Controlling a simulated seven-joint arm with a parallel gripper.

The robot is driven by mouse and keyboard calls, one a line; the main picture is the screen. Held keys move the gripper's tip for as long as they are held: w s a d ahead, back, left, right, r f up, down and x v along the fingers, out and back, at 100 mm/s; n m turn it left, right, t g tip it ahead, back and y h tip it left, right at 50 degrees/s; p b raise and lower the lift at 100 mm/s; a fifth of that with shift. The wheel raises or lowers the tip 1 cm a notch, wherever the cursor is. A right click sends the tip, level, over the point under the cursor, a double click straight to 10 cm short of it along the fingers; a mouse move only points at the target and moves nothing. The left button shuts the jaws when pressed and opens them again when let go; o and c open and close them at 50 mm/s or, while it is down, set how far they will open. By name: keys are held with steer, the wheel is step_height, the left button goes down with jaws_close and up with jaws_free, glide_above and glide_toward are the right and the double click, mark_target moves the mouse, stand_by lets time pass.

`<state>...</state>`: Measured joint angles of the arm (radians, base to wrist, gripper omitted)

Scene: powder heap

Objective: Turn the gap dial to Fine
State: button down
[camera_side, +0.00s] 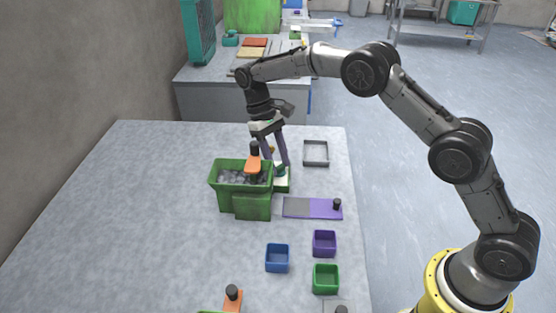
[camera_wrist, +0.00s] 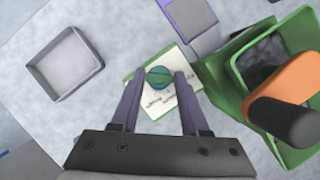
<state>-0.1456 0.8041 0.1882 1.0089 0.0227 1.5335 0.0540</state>
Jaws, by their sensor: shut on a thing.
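The gap dial is a round teal knob (camera_wrist: 158,72) on a white plate with a green edge (camera_wrist: 166,103). The plate has dark print too small to read, and I cannot tell which mark the knob points at. In the side view the dial (camera_side: 281,169) sits at the right side of the green mill (camera_side: 253,207). My gripper (camera_wrist: 158,82) points down with its two purple fingers on either side of the knob, shut on it. It also shows in the side view (camera_side: 277,160), where the fingers partly hide the dial.
The mill's hopper holds grey lumps; an orange and black handle (camera_side: 253,165) stands close beside my fingers. A grey tray (camera_side: 316,153) lies behind right. A grey-purple plate (camera_side: 313,208) and blue (camera_side: 277,258), purple (camera_side: 324,243) and green (camera_side: 326,278) boxes are in front. The table's left is clear.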

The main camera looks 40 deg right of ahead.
stand_by(0.5)
steer(key=shift+c, duration=2)
jaws_free()
steer(key=shift+r, duration=0.1)
steer(key=v, duration=0.7)
steer(key=shift+r, duration=0.2)
steer(key=shift+w+r, duration=0.1)
